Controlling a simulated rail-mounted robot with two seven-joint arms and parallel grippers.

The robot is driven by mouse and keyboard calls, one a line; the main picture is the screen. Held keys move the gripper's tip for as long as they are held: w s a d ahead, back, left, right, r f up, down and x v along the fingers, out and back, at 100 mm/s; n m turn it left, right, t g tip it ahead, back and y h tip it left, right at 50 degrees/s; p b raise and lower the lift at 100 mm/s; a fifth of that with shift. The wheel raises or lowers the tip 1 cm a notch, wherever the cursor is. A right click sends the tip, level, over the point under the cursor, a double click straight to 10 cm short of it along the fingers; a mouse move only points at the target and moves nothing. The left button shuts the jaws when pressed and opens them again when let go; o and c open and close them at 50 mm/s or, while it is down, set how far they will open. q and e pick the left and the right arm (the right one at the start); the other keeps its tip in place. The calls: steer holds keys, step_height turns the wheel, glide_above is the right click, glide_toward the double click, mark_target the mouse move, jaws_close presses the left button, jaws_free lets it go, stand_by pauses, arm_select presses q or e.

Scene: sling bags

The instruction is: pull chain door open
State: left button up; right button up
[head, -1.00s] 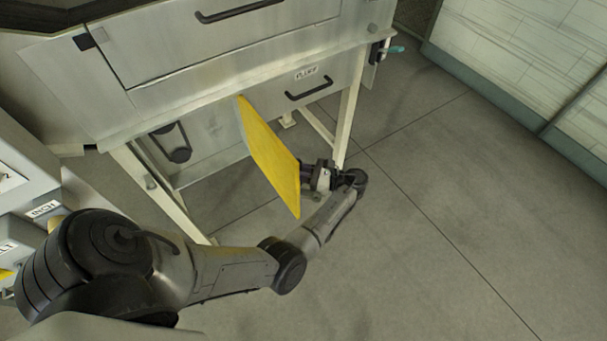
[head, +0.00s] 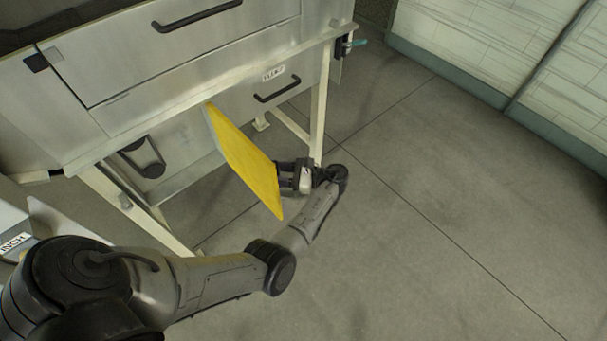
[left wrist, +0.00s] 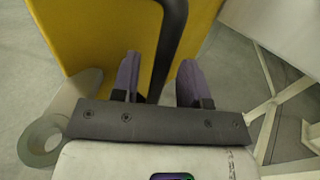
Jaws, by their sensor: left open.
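The yellow chain door (head: 245,160) stands swung out from the lower front of the grey machine, its yellow face toward the right. My left gripper (head: 286,174) is at the yellow side of the door, near its lower outer end. In the left wrist view the yellow panel (left wrist: 95,30) fills the upper left. A black bar handle (left wrist: 168,45) runs down between the two fingers of my left gripper (left wrist: 160,66). The fingers are apart, one on each side of the bar; contact is unclear. My right gripper is in neither view.
The grey machine (head: 190,85) stands on cream legs (head: 319,105). A small black-handled panel (head: 277,90) is right of the door. A teal-tipped part (head: 358,43) sticks out at its right corner. Open floor (head: 430,220) lies to the right, with a pale wall beyond.

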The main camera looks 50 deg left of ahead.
arm_select(q)
steer(key=b+v, duration=0.5)
steer(key=v, duration=0.7)
steer(key=shift+w+d, duration=0.25)
